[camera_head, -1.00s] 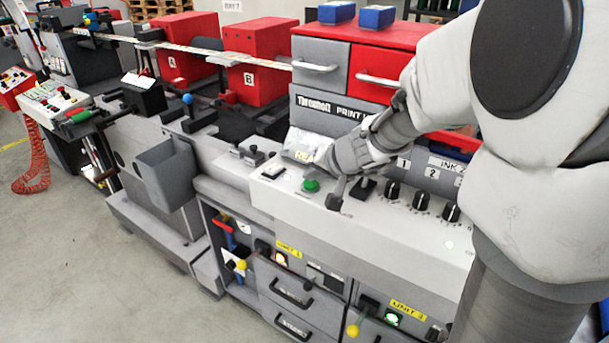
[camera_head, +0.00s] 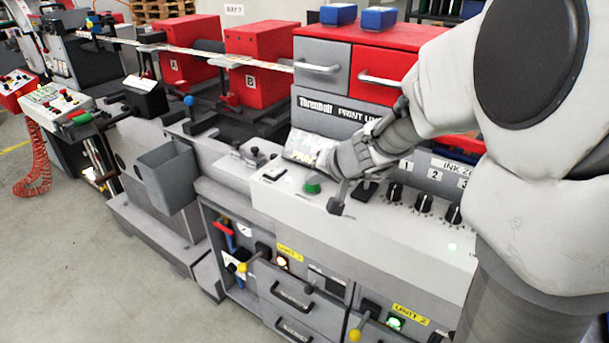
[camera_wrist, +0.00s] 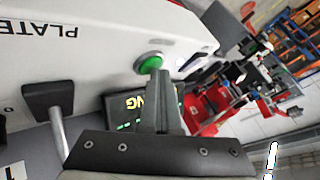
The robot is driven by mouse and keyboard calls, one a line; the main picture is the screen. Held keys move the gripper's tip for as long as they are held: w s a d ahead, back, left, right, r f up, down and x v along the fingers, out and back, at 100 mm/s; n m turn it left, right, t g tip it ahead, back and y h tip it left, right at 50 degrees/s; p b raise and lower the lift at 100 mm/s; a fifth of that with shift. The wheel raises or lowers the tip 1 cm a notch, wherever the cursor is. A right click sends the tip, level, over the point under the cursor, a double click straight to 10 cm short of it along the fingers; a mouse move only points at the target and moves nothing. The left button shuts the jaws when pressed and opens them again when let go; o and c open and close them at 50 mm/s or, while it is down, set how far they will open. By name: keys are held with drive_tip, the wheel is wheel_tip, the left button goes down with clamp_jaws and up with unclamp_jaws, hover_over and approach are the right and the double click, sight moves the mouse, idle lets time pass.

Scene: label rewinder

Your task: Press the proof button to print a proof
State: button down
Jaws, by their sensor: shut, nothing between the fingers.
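The green round button (camera_head: 312,186) sits on the light sloping control panel (camera_head: 290,199) of the print unit. It also shows in the wrist view (camera_wrist: 150,64), just beyond my fingertips. I cannot read a label on it. My gripper (camera_head: 328,163) is shut and empty, right behind the button in the head view. In the wrist view its closed fingers (camera_wrist: 158,82) overlap the button's near edge; I cannot tell whether they touch it. A small display (camera_head: 303,147) stands behind the button. In the wrist view the partly hidden display (camera_wrist: 128,108) shows yellow letters ending in "NG".
Another dark knob (camera_head: 367,190) and black dials (camera_head: 394,192) follow to the right. A flat dark-topped switch (camera_head: 275,173) lies to the left. The panel's front strip is clear.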

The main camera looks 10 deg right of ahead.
sight(314, 189)
drive_tip(key=shift+r+p, duration=0.6)
drive_tip(key=shift+r, duration=0.3)
drive_tip(key=shift+r, duration=0.1)
wheel_tip(314, 189, up, 5)
drive_tip(key=p, duration=0.4)
idle(0.4)
